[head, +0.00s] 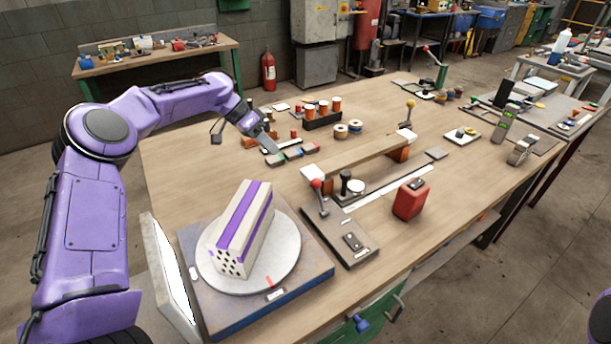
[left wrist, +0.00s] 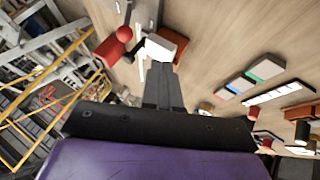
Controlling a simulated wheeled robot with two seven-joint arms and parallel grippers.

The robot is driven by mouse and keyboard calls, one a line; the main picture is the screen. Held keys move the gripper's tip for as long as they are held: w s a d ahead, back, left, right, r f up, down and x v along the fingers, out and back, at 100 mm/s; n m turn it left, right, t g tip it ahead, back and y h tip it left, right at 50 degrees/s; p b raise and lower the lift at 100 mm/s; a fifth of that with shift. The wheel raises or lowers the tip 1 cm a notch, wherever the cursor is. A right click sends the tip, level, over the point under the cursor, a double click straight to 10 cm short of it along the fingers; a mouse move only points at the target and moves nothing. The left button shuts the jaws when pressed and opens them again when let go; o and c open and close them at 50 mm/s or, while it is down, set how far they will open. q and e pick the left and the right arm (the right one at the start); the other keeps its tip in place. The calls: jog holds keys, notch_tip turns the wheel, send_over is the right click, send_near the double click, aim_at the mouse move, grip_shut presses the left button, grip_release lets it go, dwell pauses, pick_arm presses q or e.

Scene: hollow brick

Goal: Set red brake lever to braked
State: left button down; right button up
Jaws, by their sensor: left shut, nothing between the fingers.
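A lever with a red ball knob (head: 317,184) stands on a dark grey base plate (head: 340,235) beside the turntable. A red knob-like thing (left wrist: 123,35) shows at upper left in the left wrist view; I cannot tell for sure that it is the same lever. My left gripper (head: 272,149) is shut and empty, pointing down over the table behind the turntable, well apart from the lever. Its closed fingers (left wrist: 163,85) show in the left wrist view. My right gripper is not in view.
A pale hollow brick with purple stripes (head: 243,230) rests on a round turntable (head: 290,262) at front left. A wooden bar on orange supports (head: 360,158) and a red canister (head: 411,199) stand to the lever's right. Another red-knobbed lever (head: 426,49) is at the back.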

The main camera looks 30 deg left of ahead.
pick_arm(q)
jog(key=p, duration=0.4)
send_near(319, 196)
jog(key=w+f, duration=0.3)
jog(key=w, duration=0.1)
jog(key=shift+f, duration=0.15)
jog(key=shift+d, duration=0.1)
